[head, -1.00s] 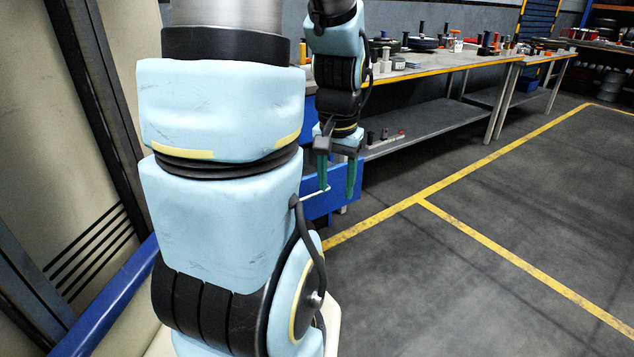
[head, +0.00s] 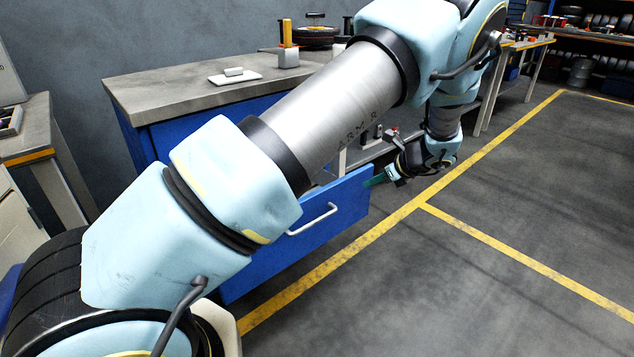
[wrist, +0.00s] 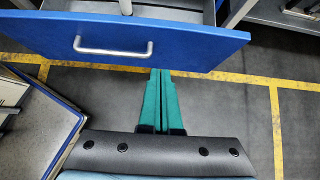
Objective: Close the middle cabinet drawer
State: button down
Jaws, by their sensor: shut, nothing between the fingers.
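A blue drawer front (head: 347,200) with a pale bar handle (head: 313,219) stands pulled out from the blue cabinet (head: 190,130). My arm hides part of it, so I cannot tell its level from this frame. In the wrist view the blue drawer front (wrist: 190,48) crosses the top, with its handle (wrist: 112,48) left of centre and a bit of the grey drawer inside behind it. My gripper (head: 368,183) is beside the drawer front's right end in the head view. Its teal fingers (wrist: 160,72) are together and empty, their tips at the front's lower edge. I cannot tell whether they touch.
Another bench (head: 25,140) stands at the left. The floor (head: 480,260) at the right is open, with yellow lines.

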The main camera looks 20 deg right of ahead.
jog(key=x, duration=0.4)
jog(key=w+r+x, duration=0.1)
jog(key=x, duration=0.3)
jog(key=p+x, duration=0.1)
jog(key=x, duration=0.3)
jog(key=shift+w+a+r, duration=0.2)
jog(key=shift+w+r, duration=0.05)
jog(key=shift+w, duration=0.1)
jog(key=shift+w+a, duration=0.2)
jog(key=shift+w, duration=0.25)
